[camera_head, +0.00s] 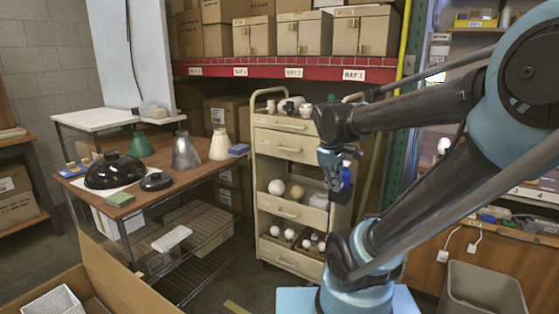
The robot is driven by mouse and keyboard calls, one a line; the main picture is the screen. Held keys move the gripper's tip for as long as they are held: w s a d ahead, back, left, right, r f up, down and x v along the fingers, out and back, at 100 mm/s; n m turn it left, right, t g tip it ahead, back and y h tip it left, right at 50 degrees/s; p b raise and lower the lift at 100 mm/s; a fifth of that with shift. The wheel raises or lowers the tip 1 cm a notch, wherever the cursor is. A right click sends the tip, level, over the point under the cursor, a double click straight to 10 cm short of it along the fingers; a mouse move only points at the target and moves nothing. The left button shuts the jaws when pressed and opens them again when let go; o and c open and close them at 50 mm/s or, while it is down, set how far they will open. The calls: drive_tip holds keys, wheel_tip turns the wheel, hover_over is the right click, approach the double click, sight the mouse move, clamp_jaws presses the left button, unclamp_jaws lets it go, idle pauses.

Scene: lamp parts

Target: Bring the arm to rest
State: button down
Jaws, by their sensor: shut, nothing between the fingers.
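My gripper (336,188) hangs from the wrist at the centre right, in front of the cream drawer cart (291,122). It points downward, shut and empty. My arm bends across the right of the view, from its blue base up to a large blue joint and back to the wrist. On the wooden table (184,182) at left stand a black dome shade (115,170), a green shade (140,146), a grey shade (185,152) and a cream shade (219,146). A flat black lamp base (155,181) lies in front of them. All are apart from my gripper.
White bulbs sit in the cart's open drawers, close behind my gripper. A grey bin (484,290) and a wooden bench (470,260) are at right. An open cardboard box (115,282) is at front left. Boxes fill the red shelf (270,72) behind.

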drive_tip(key=s+d+f+m+y, duration=0.1)
drive_tip(key=s+f+m+y, duration=0.1)
drive_tip(key=s+f+m, duration=0.6)
drive_tip(key=s+f, duration=0.1)
drive_tip(key=s, duration=0.3)
drive_tip(key=shift+d+f+g, duration=0.15)
drive_tip(key=shift+f+g, duration=0.15)
drive_tip(key=shift+f, duration=0.05)
drive_tip(key=shift+w+f, duration=0.2)
drive_tip(key=shift+w, duration=0.2)
